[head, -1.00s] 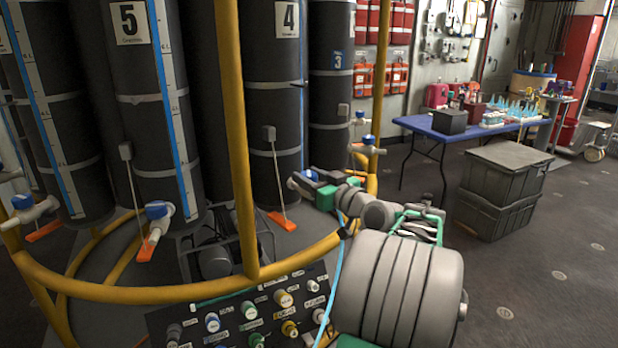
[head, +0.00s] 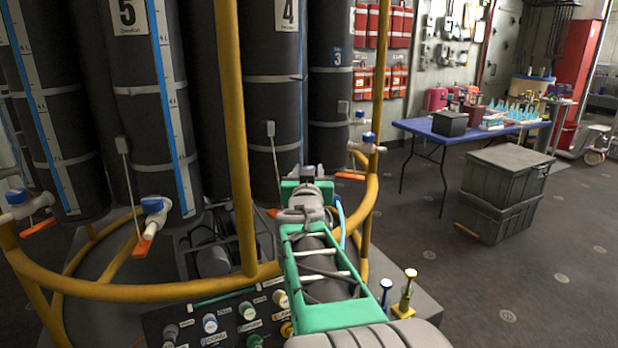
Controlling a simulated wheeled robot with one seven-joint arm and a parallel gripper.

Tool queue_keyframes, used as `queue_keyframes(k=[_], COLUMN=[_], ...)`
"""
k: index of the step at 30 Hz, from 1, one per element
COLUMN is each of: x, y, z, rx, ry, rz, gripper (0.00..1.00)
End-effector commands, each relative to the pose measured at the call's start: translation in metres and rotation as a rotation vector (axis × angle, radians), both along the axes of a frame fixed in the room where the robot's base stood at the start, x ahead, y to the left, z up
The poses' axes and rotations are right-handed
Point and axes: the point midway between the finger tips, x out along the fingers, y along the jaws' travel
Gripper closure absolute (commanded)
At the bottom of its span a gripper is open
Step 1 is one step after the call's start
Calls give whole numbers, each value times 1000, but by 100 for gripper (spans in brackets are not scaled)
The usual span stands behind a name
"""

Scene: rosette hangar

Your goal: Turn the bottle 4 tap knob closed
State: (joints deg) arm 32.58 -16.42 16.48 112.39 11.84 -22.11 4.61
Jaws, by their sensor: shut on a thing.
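Bottle 4 (head: 272,110) is a tall dark cylinder with a white "4" label near its top. Its tap and blue knob are hidden behind my gripper (head: 306,172), so I cannot see the knob's angle. My gripper is at the tap in front of the bottle's lower right side, shut on the knob, with its fingertips hardly visible. My green and grey arm reaches up to it from the bottom of the view. A bit of the orange tag (head: 272,212) below the tap shows to the left of the gripper.
A yellow rail (head: 170,292) curves in front of the bottles, with an upright post left of my gripper. Bottle 5's blue tap (head: 154,205) is at left, bottle 3's tap (head: 368,140) at right. A knob panel (head: 235,325) is below.

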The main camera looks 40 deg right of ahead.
Motion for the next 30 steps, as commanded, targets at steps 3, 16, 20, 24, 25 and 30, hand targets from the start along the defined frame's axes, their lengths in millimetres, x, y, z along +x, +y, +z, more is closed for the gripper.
queue_keyframes(k=[3,16,20,24,25,30], x=[4,1,1,0,1,0], y=[4,0,-1,-1,-1,-1], z=[-4,-1,-1,-1,-1,-1], rx=[0,1,1,0,0,0], ry=[-3,0,2,2,2,2], rz=[-74,-247,-259,-261,-261,-260], gripper=[100,100,100,100,100,60])
